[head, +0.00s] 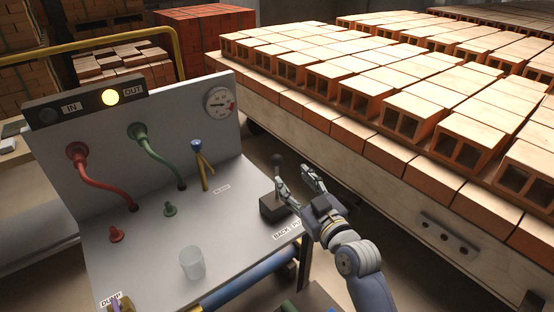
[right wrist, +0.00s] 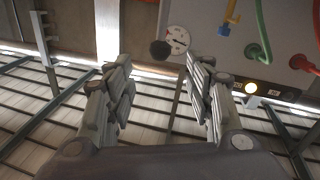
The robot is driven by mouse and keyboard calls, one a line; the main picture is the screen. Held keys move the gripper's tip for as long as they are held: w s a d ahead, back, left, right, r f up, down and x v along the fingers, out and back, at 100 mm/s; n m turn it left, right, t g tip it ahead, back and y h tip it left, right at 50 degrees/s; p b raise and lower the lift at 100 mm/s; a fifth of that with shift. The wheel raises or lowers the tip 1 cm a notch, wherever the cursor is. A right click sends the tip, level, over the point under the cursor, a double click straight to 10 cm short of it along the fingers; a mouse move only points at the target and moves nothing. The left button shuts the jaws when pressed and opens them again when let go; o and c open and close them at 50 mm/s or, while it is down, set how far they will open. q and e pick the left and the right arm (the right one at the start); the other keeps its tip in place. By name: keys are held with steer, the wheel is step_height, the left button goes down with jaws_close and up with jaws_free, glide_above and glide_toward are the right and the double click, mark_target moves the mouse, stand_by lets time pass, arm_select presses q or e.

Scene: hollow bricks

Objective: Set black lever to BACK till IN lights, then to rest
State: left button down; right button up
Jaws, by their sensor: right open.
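The black lever (head: 277,160) stands on a dark base box at the right edge of the grey control panel, beside the BACK label (head: 281,235). Its round black knob (right wrist: 160,48) shows in the right wrist view, beyond and between the fingertips. My right gripper (head: 292,177) is open and empty, close to the lever on its right side. Its spread fingers (right wrist: 158,64) also show in the right wrist view; I cannot tell whether they touch the lever. The IN lamp (head: 48,116) is dark. The OUT lamp (head: 110,97) glows yellow. My left gripper is out of view.
A clear cup (head: 192,263) stands on the panel. Red (head: 104,185) and green (head: 160,158) hoses, a blue-topped yellow fitting (head: 202,165) and a gauge (head: 219,101) are left of the lever. A cart of hollow bricks (head: 400,100) fills the right side.

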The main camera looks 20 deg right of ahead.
mark_target(280, 163)
steer(key=w, duration=0.3)
steer(key=w+a, duration=0.1)
steer(key=w, duration=0.3)
steer(key=w+p, duration=0.1)
steer(key=w, duration=0.2)
steer(key=shift+w+a, duration=0.2)
steer(key=shift+a, duration=0.15)
steer(key=shift+c, duration=0.3)
